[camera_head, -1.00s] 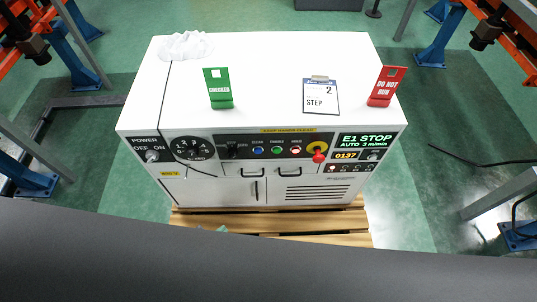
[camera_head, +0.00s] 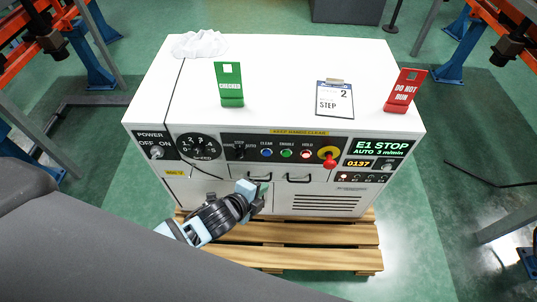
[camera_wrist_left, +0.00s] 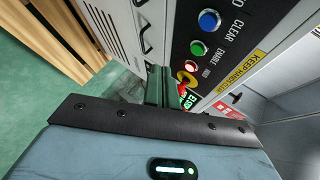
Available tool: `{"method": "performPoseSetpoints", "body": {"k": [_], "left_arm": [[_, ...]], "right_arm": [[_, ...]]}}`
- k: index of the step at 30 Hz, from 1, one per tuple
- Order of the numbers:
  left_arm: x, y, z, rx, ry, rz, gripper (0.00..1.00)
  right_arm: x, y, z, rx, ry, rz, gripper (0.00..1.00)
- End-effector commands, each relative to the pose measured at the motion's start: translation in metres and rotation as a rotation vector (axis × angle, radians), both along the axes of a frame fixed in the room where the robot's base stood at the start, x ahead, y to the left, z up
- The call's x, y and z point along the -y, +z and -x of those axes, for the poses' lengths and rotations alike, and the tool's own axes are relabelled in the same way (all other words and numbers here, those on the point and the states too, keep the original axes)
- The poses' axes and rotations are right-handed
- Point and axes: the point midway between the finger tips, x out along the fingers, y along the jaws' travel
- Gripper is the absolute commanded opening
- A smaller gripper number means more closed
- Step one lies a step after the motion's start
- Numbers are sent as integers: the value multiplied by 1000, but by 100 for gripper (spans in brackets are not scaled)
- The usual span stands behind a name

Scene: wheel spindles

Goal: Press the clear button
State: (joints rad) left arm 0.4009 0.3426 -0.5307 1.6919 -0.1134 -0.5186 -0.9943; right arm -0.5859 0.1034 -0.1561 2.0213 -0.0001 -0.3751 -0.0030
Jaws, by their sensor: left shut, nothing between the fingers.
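The clear button is the blue round button (camera_head: 267,153) on the black panel strip of the white cabinet. In the left wrist view the blue button (camera_wrist_left: 209,20) sits near the top, with the label CLEAR beside it. The green button (camera_head: 287,153) and a whitish-red one (camera_head: 306,154) follow to its right. My left gripper (camera_head: 263,192) is below the blue button, in front of the cabinet's lower doors, apart from the button. Its fingers (camera_wrist_left: 158,88) are shut and empty. My right gripper is out of view.
A red knob on a yellow disc (camera_head: 329,160) stands out right of the buttons. A dial (camera_head: 198,147) and a power switch (camera_head: 156,152) are at left. Door handles (camera_head: 299,179) project below. Green and red tags and a clipboard (camera_head: 334,97) are on top. A wooden pallet (camera_head: 330,258) lies underneath.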

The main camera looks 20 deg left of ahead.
Motion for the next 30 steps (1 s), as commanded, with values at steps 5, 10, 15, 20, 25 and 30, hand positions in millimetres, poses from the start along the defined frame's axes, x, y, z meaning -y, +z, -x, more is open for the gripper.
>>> {"method": "performPoseSetpoints", "body": {"k": [5, 10, 15, 20, 25, 30], "left_arm": [[0, 0, -1, -1, 1, 2, 0], [-3, -1, -10, 0, 1, 0, 0], [-9, -2, -29, -1, 2, 1, 0], [-14, -3, -48, -1, 2, 1, 0], [-19, -1, -67, -1, 1, 0, 0], [-23, -1, -79, -1, 2, 2, 0]], "right_arm": [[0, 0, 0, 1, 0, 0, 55], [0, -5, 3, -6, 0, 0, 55], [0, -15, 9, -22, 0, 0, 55], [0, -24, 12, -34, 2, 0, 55], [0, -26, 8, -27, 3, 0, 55], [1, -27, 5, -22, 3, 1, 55]]}}
